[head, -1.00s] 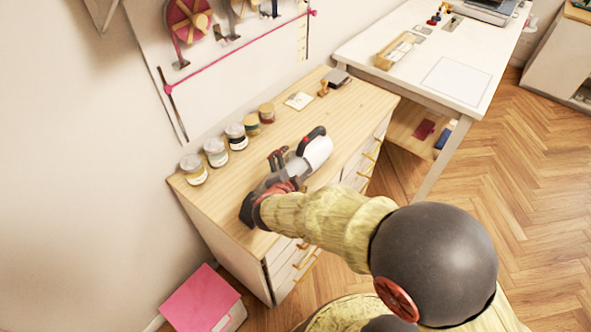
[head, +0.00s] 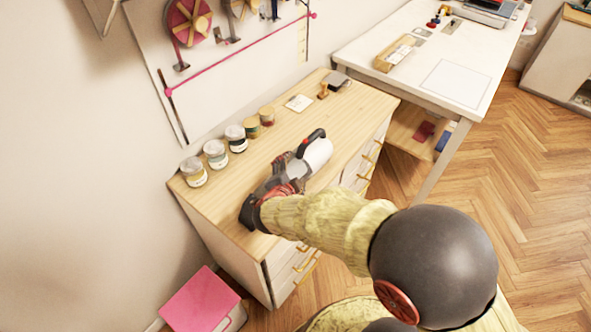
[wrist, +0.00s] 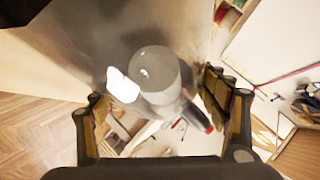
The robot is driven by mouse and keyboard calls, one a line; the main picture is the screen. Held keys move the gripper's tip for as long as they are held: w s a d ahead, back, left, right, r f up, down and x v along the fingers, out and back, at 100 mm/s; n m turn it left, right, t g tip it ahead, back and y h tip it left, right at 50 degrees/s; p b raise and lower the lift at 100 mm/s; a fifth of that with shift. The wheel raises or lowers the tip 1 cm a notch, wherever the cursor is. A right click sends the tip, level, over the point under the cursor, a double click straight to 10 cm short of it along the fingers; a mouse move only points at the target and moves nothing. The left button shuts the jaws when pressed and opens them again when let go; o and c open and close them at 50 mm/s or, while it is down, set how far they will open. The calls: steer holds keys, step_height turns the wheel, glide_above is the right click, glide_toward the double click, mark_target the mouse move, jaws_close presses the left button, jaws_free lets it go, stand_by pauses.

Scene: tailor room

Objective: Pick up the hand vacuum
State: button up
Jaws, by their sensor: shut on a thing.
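The hand vacuum (head: 318,153) lies on top of the wooden drawer cabinet, with a white rounded body, a black handle with red, and a dark nozzle end toward the lower left. My gripper (head: 283,176) is shut around its middle, with dark and reddish fingers on either side. My arm partly hides the near side of the vacuum. In the wrist view, the grey vacuum body (wrist: 157,72) stands large between the two fingers of my gripper (wrist: 160,105). Any gap between the vacuum and the cabinet top cannot be told.
Several lidded jars (head: 215,153) line the wall side of the cabinet top (head: 345,112). A pale card (head: 299,103) and small items lie at its far end. A white table (head: 420,75) stands beyond. A pink-topped box (head: 200,298) is on the floor at lower left.

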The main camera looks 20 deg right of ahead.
mark_target(293, 163)
steer(key=c, duration=1)
steer(key=shift+w+r, duration=0.15)
steer(key=shift+r, duration=0.05)
steer(key=shift+r+p, duration=0.4)
steer(key=shift+r, duration=0.2)
step_height(293, 163, up, 2)
steer(key=shift+r+p, duration=0.25)
steer(key=shift+p, duration=0.45)
steer(key=s+d+r+p, duration=0.1)
steer(key=s+d+r, duration=0.1)
steer(key=d+r, duration=0.1)
steer(key=s+d+r+p, duration=0.1)
steer(key=s+d+r, duration=0.2)
steer(key=d, duration=0.1)
steer(key=s+d+r+p, duration=0.2)
steer(key=s+d+r, duration=0.1)
steer(key=d, duration=0.1)
steer(key=shift+d+r, duration=0.15)
steer(key=shift+d, duration=0.2)
steer(key=shift+w, duration=0.1)
